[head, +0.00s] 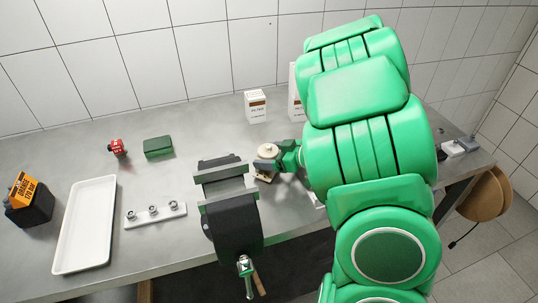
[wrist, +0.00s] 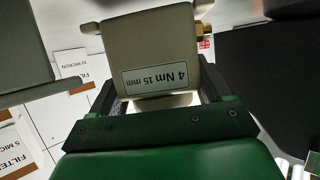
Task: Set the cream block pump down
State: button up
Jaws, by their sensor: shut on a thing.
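The cream block pump (head: 266,151) is in my gripper (head: 283,158), just right of the bench vise (head: 232,222) in the head view. In the wrist view the pump (wrist: 160,45) fills the upper middle. It has a label reading "4 Nm 15 mm" and a brass fitting at its right side. My gripper (wrist: 158,95) is shut on it, one dark finger on each side. The pump's underside is hidden, and I cannot tell whether it touches the bench.
A filter box (head: 255,106) stands behind on the steel bench (head: 215,120), with another partly hidden by my arm. To the left are a bar with ringed holes (head: 155,215), a white tray (head: 85,225), a green box (head: 158,147) and a small red item (head: 117,147).

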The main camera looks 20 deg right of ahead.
aim_at(268, 146)
jog(key=shift+f, duration=0.5)
dwell(0.3)
jog(key=o, duration=1.5)
notch_tip(268, 146, up, 8)
jog(key=shift+f, duration=0.2)
jog(key=shift+w+r, duration=0.2)
jog(key=w+a+r+m+t+h, duration=0.1)
jog(key=w+a+m+t+h, duration=0.3)
jog(key=w+m+h, duration=0.3)
jog(key=shift+w+r+m+h, duration=0.25)
jog(key=shift+w+m+h, duration=0.2)
jog(key=shift+w, duration=2.05)
jog(key=shift+s+a+m+h, duration=0.1)
jog(key=shift+a+m+h, duration=0.25)
jog(key=shift+a+h, duration=0.2)
